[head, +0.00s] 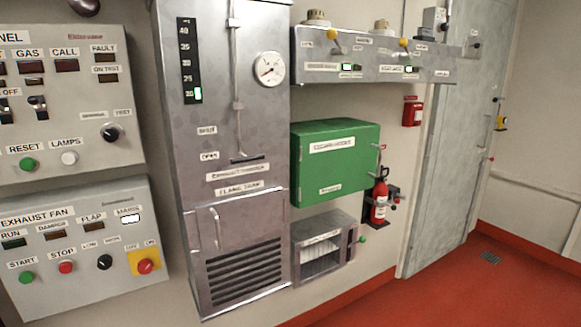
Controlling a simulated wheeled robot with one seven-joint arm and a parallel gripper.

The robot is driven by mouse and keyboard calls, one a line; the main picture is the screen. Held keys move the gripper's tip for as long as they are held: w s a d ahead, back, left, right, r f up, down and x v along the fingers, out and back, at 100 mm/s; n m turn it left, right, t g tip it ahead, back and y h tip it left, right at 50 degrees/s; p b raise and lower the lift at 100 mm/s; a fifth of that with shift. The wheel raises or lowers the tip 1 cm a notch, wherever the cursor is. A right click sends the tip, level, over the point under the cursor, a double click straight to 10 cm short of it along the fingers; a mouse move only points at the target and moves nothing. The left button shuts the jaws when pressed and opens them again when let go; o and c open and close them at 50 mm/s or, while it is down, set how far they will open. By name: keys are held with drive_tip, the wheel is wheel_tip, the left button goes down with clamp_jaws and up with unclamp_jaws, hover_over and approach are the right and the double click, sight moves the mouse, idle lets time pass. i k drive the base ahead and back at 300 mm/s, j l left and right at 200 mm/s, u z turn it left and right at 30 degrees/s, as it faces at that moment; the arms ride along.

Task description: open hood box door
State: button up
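The hood box is a green wall box (335,172) in the middle of the head view. A white label across its upper front seems to read "escape hoods", and a smaller label sits low on it. Its front looks shut. A small light-coloured handle or latch (381,147) shows at its right edge, too small to make out fully. The inside of the box is hidden. My gripper is not in view.
A red fire extinguisher (379,201) hangs close to the box's lower right. A grey open-front unit (321,246) is below, and a metal shelf panel (372,68) above. A tall metal cabinet (223,160) stands left. Red floor (455,285) is clear at right.

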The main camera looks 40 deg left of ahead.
sight(334, 165)
drive_tip(key=u, duration=1.5)
drive_tip(key=i+l+u, duration=0.15)
drive_tip(key=i, duration=0.25)
drive_tip(key=i+l+u, duration=0.15)
drive_tip(key=i, duration=0.25)
drive_tip(key=l, duration=0.1)
